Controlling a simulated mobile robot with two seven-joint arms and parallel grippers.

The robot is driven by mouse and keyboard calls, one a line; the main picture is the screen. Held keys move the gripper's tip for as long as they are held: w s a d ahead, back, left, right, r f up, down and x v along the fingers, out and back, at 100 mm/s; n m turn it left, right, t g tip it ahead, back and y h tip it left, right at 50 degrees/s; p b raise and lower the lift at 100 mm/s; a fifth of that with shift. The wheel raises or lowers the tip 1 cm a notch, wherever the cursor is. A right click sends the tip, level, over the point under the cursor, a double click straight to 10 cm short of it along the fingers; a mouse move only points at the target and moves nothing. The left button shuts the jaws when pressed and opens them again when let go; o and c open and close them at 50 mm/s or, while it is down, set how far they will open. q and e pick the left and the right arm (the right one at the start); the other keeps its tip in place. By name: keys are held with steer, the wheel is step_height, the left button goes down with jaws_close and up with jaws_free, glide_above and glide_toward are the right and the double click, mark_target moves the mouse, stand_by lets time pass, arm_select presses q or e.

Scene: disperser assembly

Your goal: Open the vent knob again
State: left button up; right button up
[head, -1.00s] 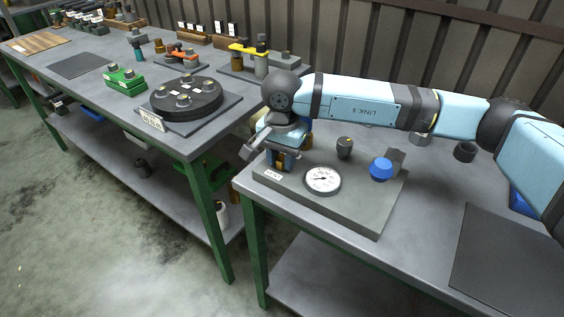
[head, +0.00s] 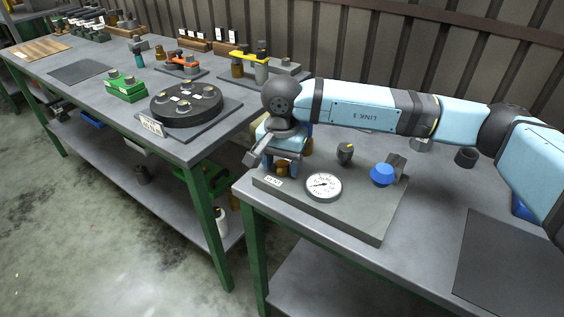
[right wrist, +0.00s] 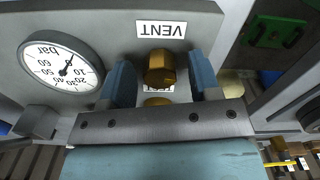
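The brass vent knob (right wrist: 160,68) stands on the grey panel (right wrist: 100,18) beside the VENT label (right wrist: 161,30). In the head view the knob (head: 281,168) shows partly between my fingers at the panel's left corner. My right gripper (right wrist: 161,82) is open, with one blue finger on each side of the knob and a gap to each. In the head view the right gripper (head: 282,167) points down over the knob. My left gripper is not in view.
A pressure gauge (head: 323,187) sits close beside the knob. A black knob (head: 345,152) and a blue knob (head: 382,174) stand farther right on the panel. A dark mat (head: 510,262) lies at the right. Another table holds a round black fixture (head: 186,105).

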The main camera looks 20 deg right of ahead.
mark_target(282, 164)
steer(key=shift+r, duration=0.1)
step_height(282, 164, up, 14)
steer(key=p, duration=0.1)
steer(key=shift+p, duration=0.4)
steer(key=shift+f, duration=0.25)
